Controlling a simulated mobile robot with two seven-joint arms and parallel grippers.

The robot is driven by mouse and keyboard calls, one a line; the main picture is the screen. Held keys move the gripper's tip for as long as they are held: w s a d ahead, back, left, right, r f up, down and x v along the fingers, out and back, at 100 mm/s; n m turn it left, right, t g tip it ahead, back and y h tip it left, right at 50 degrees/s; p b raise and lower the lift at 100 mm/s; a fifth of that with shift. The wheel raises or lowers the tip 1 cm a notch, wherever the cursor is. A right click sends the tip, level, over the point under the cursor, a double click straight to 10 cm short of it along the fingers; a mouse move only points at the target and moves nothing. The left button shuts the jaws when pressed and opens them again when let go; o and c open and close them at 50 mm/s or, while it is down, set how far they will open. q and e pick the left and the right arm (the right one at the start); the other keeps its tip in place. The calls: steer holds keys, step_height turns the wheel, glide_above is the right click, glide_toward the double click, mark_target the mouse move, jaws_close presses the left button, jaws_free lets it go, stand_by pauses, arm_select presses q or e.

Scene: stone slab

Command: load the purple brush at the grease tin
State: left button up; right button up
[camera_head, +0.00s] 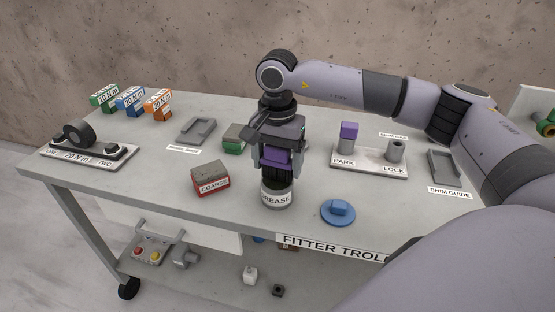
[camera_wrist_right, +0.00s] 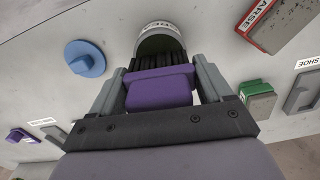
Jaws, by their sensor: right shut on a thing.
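The grease tin (camera_head: 277,199) is a light cylinder with a "GREASE" label, near the front middle of the slab top. My right gripper (camera_head: 281,160) points down over it and is shut on the purple brush (camera_head: 272,156). In the right wrist view, the brush (camera_wrist_right: 160,88) sits between both fingers, with its dark bristles towards the open mouth of the tin (camera_wrist_right: 158,40). The bristle ends meet the tin's mouth; how deep they reach inside is hidden. The brush looks upright. My left gripper is not in view.
A red "COARSE" block (camera_head: 210,178) stands left of the tin, a green block (camera_head: 236,138) behind it. A blue round lid (camera_head: 338,212) lies at right. The PARK/LOCK plate (camera_head: 369,163) and shim guide tray (camera_head: 444,168) are farther right. The front edge is close.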

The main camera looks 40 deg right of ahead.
steer(key=shift+f+b, duration=0.45)
steer(key=shift+f, duration=0.15)
stand_by(1.4)
steer(key=shift+r+p, duration=2.35)
steer(key=shift+r, duration=1.25)
steer(key=shift+a+f, duration=0.1)
